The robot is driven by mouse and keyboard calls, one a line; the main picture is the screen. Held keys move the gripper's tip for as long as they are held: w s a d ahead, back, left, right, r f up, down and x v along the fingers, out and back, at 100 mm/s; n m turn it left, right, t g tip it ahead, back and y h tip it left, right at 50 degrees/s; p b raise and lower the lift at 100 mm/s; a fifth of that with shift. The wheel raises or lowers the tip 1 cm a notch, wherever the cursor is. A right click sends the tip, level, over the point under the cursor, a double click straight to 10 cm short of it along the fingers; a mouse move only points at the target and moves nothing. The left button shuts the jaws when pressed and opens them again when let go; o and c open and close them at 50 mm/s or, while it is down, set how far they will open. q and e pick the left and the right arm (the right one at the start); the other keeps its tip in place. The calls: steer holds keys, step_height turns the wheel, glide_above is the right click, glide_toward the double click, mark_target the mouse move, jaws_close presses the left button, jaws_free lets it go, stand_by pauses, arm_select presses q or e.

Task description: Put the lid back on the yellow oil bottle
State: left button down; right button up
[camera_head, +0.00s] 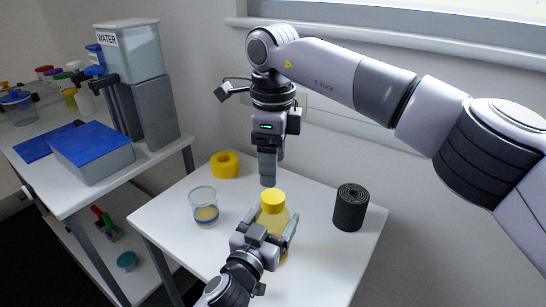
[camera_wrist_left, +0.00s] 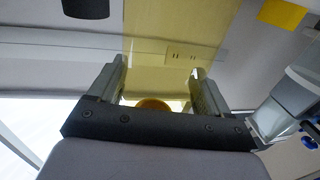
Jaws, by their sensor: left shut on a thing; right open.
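The yellow oil bottle (camera_head: 267,222) stands on the white table, translucent with yellow oil. My left gripper (camera_head: 270,239) is shut around its body from the front. In the left wrist view the bottle (camera_wrist_left: 165,50) fills the space between the two fingers (camera_wrist_left: 157,92). The yellow lid (camera_head: 273,197) is at the top of the bottle; whether it is seated is not clear. My right gripper (camera_head: 268,183) is open, pointing down, with its fingertips just above the lid. A rounded orange-yellow edge (camera_wrist_left: 153,104) low in the left wrist view may be the lid.
On the white table (camera_head: 325,268), a clear cup (camera_head: 203,203) stands left of the bottle, a yellow tape roll (camera_head: 225,164) behind left, and a black roll (camera_head: 350,208) at right. A side table (camera_head: 160,160) carries a water dispenser (camera_head: 135,55) and blue-topped box (camera_head: 93,150).

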mark_target(273, 196)
step_height(273, 196, down, 8)
steer(key=shift+r, duration=0.1)
stand_by(0.4)
steer(key=c, duration=1.1)
steer(key=shift+c, duration=0.2)
steer(key=o, duration=1.2)
steer(key=shift+o, duration=0.2)
step_height(273, 196, up, 12)
